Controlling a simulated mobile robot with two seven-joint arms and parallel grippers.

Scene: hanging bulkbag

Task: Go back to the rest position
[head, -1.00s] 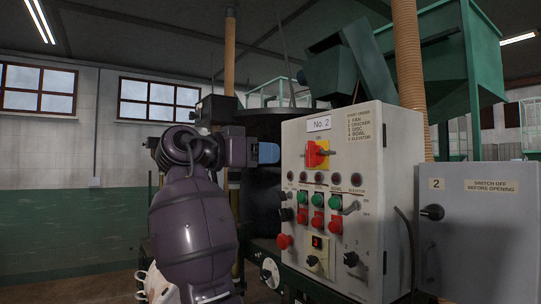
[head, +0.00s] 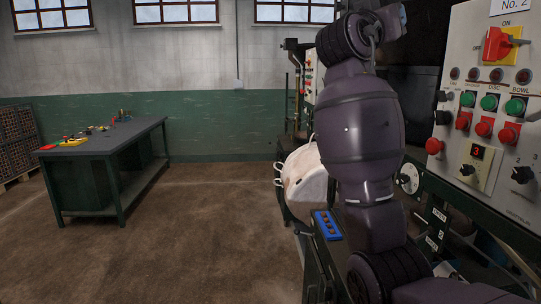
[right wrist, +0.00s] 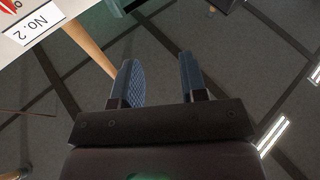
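In the right wrist view my right gripper (right wrist: 157,64) is open, its two blue-grey fingers apart with nothing between them. It points up towards the dark ceiling. The white control panel with the "No. 2" label (right wrist: 40,22) shows at the upper left of that view, apart from the fingers. The control panel (head: 470,110) is to the right of this arm. My left gripper is in neither view.
A whitish bag (head: 304,183) is partly hidden behind my arm. A blue tray (head: 327,224) lies below it beside the machine. A green workbench (head: 100,143) with small coloured items stands at the left. Dark crates (head: 14,140) are at the far left. The floor between is clear.

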